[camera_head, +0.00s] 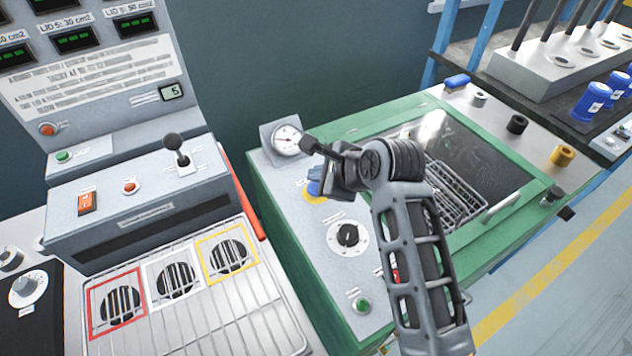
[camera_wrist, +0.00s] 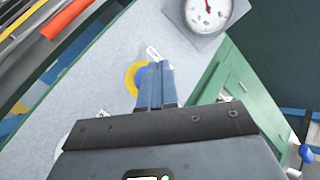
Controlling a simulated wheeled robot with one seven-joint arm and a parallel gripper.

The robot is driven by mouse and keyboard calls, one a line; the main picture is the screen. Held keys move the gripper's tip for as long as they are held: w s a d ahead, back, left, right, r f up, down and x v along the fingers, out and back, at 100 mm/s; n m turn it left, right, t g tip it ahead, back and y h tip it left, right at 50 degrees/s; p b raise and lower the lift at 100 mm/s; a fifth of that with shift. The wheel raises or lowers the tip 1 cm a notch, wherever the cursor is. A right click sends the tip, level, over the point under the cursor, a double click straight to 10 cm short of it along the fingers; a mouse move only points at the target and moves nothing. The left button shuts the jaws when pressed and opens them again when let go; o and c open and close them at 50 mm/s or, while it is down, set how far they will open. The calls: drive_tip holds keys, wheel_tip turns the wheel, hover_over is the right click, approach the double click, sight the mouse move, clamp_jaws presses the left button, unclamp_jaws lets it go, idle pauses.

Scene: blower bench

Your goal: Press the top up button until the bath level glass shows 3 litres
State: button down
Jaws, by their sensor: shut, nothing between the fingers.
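My gripper (camera_head: 324,184) is shut and empty, over the left panel of the green bench in the head view. A blue button in a yellow ring (camera_head: 314,196) sits just below it, partly covered. The bath (camera_head: 497,165) has a dark window and wire basket. I cannot make out a level glass or its reading.
A round dial gauge (camera_head: 287,138) stands behind the button. A black knob (camera_head: 348,235), a green button (camera_head: 361,305) and a partly hidden red button (camera_head: 395,276) lie nearer the front. A grey console with a lever (camera_head: 176,146) stands to the left.

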wheel_tip(320, 180, up, 3)
drive_tip(key=p, duration=0.3)
drive_tip(key=shift+r+p, duration=0.6)
drive_tip(key=shift+r, duration=0.4)
idle(1.9)
